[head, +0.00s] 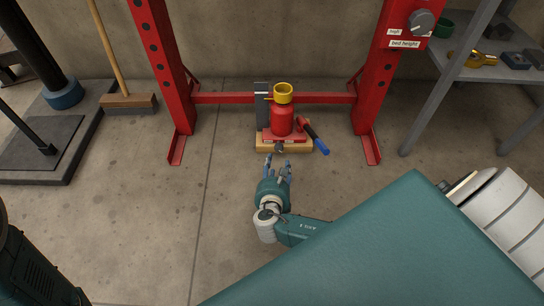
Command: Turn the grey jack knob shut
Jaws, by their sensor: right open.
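The red bottle jack (282,120) with a yellow top (283,92) stands upright on a wooden block (297,147) between the red posts. A small grey jack knob (280,147) shows at the front of its base; its turn position is too small to tell. My right gripper (278,163) is open and empty just in front of the knob, its fingers pointing toward the jack. I cannot tell whether a fingertip touches the knob or block. My left gripper is not in view.
A red press frame (235,98) stands around the jack. A lever with a blue grip (321,147) leans out to the jack's right. A larger grey knob (421,21) sits on the right post. A broom (128,103) stands left, a grey shelf (470,72) right.

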